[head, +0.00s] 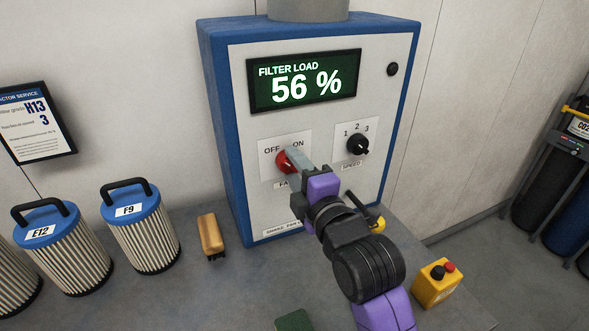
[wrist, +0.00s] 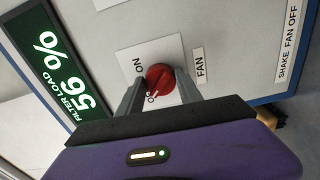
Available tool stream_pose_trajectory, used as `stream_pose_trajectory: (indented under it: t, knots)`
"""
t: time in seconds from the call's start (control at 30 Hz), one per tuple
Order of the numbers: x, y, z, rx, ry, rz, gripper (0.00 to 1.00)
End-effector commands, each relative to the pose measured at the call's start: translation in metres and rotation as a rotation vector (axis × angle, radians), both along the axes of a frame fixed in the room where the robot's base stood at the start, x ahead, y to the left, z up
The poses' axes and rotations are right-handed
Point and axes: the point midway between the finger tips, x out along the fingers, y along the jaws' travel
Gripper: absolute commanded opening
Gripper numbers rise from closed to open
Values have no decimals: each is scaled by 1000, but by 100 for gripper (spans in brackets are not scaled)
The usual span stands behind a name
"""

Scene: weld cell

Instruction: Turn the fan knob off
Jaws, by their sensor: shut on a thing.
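The red fan knob (head: 284,162) is on the front of the blue and white control cabinet (head: 400,100), below its display, with OFF and ON printed above it. My gripper (head: 290,158) reaches up to it from the lower right and partly covers it in the head view. In the wrist view the knob (wrist: 159,77) sits between my two grey fingers (wrist: 160,88), which are shut on it. A small white mark on the knob seems to point toward the partly hidden OFF print. The FAN label (wrist: 200,66) lies beside it.
The black speed knob (head: 357,144) is right of the fan knob. The display (head: 304,80) reads FILTER LOAD 56 %. Filter cartridges (head: 140,230) and a brush (head: 211,236) stand left. A yellow button box (head: 437,284) is at lower right.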

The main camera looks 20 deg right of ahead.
Motion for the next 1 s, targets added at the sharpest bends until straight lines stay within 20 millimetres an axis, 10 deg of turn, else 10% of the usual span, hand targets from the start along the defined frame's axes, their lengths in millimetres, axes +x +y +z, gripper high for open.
stream_pose_trajectory:
  t: [0.67, 0.7, 1.0]
  knots:
    - [0, 1, -1, -56, 2, 2, 2]
    - [0, 1, -1, -56, 2, 2, 50]
    - [0, 1, 0, -55, 1, 1, 64]
